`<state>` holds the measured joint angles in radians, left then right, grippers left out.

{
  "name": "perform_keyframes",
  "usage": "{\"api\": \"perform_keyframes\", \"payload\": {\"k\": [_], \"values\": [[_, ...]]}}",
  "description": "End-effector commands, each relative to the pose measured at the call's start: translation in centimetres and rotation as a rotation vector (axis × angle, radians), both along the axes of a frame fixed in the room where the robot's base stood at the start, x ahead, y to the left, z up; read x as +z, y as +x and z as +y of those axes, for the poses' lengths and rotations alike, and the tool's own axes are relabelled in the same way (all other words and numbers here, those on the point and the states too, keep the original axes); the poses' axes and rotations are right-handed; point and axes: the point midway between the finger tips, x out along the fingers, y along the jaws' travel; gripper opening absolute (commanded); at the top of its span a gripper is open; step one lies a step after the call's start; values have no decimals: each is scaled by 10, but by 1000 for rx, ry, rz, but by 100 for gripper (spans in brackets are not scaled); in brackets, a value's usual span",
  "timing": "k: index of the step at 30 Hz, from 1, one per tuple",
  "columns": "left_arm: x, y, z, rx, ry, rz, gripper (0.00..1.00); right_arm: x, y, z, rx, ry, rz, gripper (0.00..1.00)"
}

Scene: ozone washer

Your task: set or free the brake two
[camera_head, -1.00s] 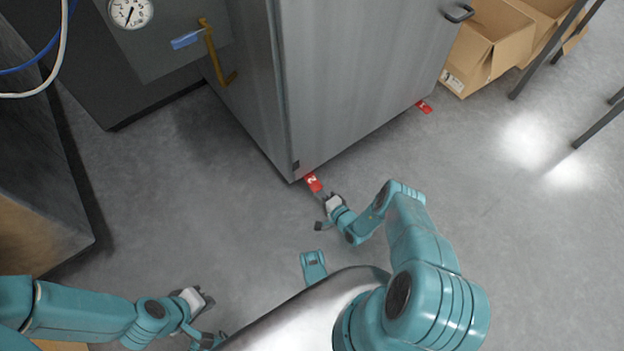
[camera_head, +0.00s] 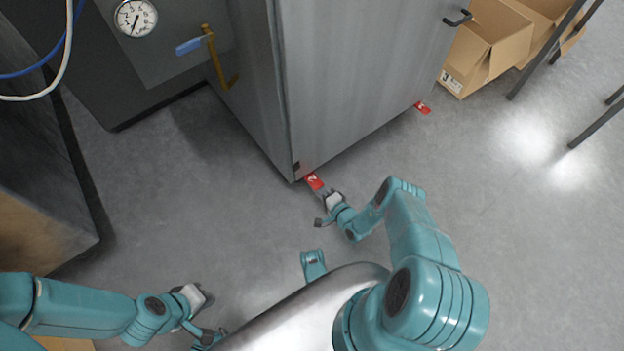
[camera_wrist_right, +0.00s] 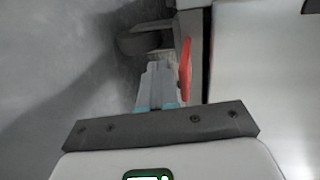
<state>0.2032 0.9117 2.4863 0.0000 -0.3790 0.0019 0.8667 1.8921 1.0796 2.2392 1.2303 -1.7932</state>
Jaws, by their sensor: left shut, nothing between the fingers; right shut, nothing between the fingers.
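The red brake tab marked 2 (camera_head: 314,182) sticks out from under the near bottom corner of the grey cabinet (camera_head: 360,80). My right gripper (camera_head: 325,192) is shut and empty, with its fingertips right by this tab. In the right wrist view the red tab (camera_wrist_right: 186,68) stands just to the right of the shut fingers (camera_wrist_right: 160,82); I cannot tell whether they touch. A dark caster (camera_wrist_right: 143,40) shows beyond the fingertips. A second red tab (camera_head: 422,107) lies at the cabinet's right bottom edge. My left gripper (camera_head: 208,305) is shut and empty, low over the floor at lower left.
Open cardboard boxes (camera_head: 485,45) stand right of the cabinet, beside dark table legs (camera_head: 540,55). The floor in front of the cabinet is clear.

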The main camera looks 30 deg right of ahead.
Motion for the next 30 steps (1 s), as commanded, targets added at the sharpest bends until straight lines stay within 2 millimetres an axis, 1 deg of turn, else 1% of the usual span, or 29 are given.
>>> {"api": "perform_keyframes", "payload": {"k": [1,4,8,18,30], "values": [[-5,0,0,0,0,0,0,-6,0,0,0,0,1,0],[-10,0,0,0,0,0,0,-11,0,0,0,0,1,0],[-6,0,0,0,0,1,0,-8,-4,-1,-1,1,2,0],[13,0,0,0,0,0,0,-3,-41,-3,-3,2,3,0],[28,0,0,0,0,0,0,1,-84,-6,-1,1,3,0]]}}
